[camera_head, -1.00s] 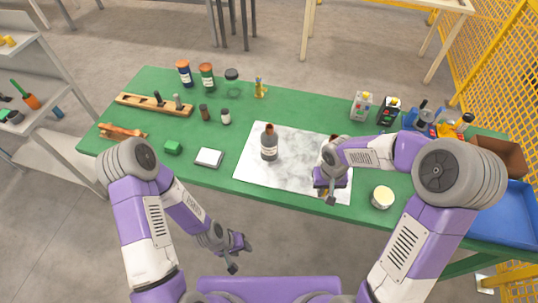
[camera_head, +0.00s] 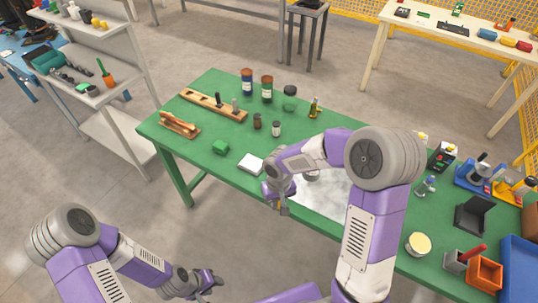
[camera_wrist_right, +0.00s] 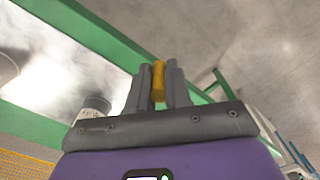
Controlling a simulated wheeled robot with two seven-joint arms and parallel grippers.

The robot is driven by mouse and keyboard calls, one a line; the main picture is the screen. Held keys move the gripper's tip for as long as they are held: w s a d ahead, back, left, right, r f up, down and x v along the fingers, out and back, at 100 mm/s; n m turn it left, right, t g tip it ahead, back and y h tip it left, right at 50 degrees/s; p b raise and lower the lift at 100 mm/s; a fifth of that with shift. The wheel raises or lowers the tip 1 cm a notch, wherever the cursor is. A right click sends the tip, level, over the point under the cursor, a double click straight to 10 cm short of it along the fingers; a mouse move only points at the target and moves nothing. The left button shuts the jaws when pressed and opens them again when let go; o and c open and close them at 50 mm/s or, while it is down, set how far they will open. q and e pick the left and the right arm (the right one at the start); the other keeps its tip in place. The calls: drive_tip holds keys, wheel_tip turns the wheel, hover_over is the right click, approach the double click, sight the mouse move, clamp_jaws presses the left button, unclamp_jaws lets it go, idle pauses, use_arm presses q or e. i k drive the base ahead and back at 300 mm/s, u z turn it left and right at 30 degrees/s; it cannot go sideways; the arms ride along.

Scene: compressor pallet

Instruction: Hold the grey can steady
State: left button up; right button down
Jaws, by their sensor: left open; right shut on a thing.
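My right gripper (camera_head: 284,208) is low over the front edge of the green table, left of the marbled mat (camera_head: 325,198). In the right wrist view its fingers (camera_wrist_right: 158,75) are shut on a small yellow-orange piece (camera_wrist_right: 158,84). A grey can with a white label (camera_wrist_right: 95,106) shows beside the fingers there, apart from them. A second grey round thing is cut off at that view's left edge. In the head view my right arm hides most of what stands on the mat. My left gripper (camera_head: 207,280) is open and empty, below the table's front edge.
A white block (camera_head: 251,163) and a green block (camera_head: 220,147) lie left of the mat. Jars and a wooden holder (camera_head: 213,104) stand at the back. A cream-topped tub (camera_head: 418,244), an orange box (camera_head: 485,270) and a blue tray (camera_head: 519,270) are at the right.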

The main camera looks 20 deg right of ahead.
sight(311, 174)
drive_tip(key=u, duration=0.45)
drive_tip(key=i, duration=0.65)
drive_tip(key=z, duration=1.25)
